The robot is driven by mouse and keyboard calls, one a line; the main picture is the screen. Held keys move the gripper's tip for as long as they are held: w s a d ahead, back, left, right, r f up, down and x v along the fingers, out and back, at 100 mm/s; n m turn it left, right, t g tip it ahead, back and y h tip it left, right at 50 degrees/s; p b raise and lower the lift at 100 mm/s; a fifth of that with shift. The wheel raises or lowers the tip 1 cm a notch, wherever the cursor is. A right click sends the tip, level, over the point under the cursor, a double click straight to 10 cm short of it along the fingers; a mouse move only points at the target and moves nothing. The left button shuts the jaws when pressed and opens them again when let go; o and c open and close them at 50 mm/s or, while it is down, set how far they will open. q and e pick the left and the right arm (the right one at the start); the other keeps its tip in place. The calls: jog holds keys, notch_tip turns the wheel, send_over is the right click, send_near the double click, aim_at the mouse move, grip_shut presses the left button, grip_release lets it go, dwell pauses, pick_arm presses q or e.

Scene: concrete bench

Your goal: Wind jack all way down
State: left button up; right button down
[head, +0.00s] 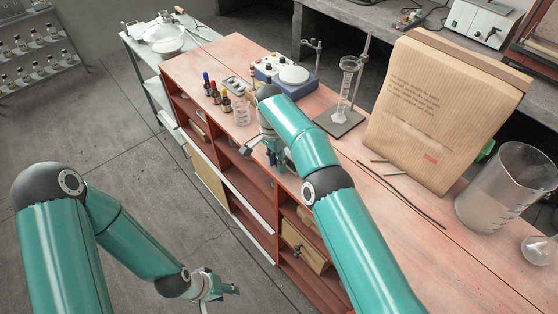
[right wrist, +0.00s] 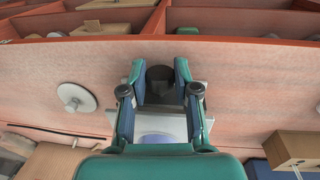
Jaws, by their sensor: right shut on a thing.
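In the right wrist view, a dark round knob (right wrist: 160,84) sits between the fingertips of my right gripper (right wrist: 160,88), which is shut on it. A pale grey, flat-sided body, seemingly the jack (right wrist: 176,124), shows behind the knob between the fingers. Most of it is hidden, so its height cannot be read. In the head view my right gripper (head: 266,147) is at the bench's front edge, and my arm covers the jack there. My left gripper (head: 222,290) hangs low over the floor, away from the bench. Its finger opening is unclear.
Dropper bottles (head: 215,94), a stirrer with a white plate (head: 291,76) and a stand with a glass cylinder (head: 346,84) are near my right arm. A large paper bag (head: 440,110) and beaker (head: 508,185) stand further right. Open shelves (head: 250,175) lie below the bench edge.

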jog(key=shift+w+a+r, duration=0.1)
jog(key=shift+a+r, duration=0.05)
jog(key=c, duration=1.2)
grip_release()
jog(key=shift+o, duration=0.3)
